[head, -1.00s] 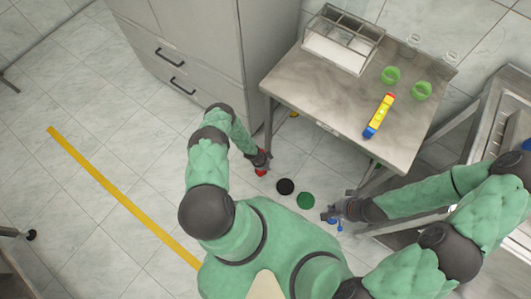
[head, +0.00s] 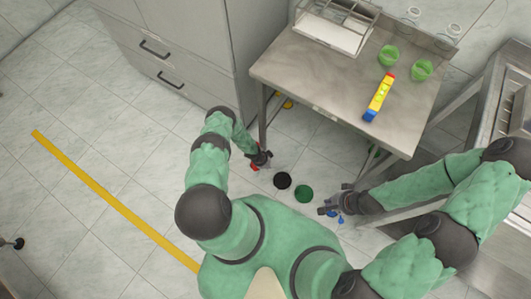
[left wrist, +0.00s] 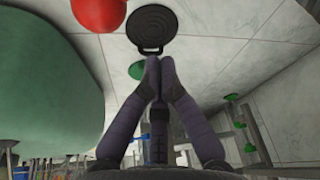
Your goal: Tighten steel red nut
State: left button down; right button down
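A smooth, rounded red piece (left wrist: 98,12) is at the top of the left wrist view, cut off by the frame edge; I cannot tell whether it is the steel red nut. In the head view, a little red (head: 254,168) shows beside my left gripper (head: 262,161), mostly hidden by it.
A black disc (head: 282,180) and a green disc (head: 303,193) lie between my grippers. A table (head: 290,75) behind carries a rack (head: 335,25), green cups (head: 389,56) and a yellow, red and blue bar (head: 379,97). A grey cabinet (head: 185,50) stands at the left.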

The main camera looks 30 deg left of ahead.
pick_arm(q)
jog(key=shift+s+a+f, duration=0.1)
jog(key=shift+s+a, duration=0.4)
jog(key=shift+a, duration=0.25)
jog(key=shift+s+a+f, duration=0.1)
jog(key=shift+s+a, duration=0.35)
jog(key=shift+a, duration=0.3)
pick_arm(e)
jog(key=shift+f, duration=0.5)
pick_arm(q)
jog(key=shift+a, duration=0.1)
pick_arm(e)
jog(key=shift+r, duration=0.2)
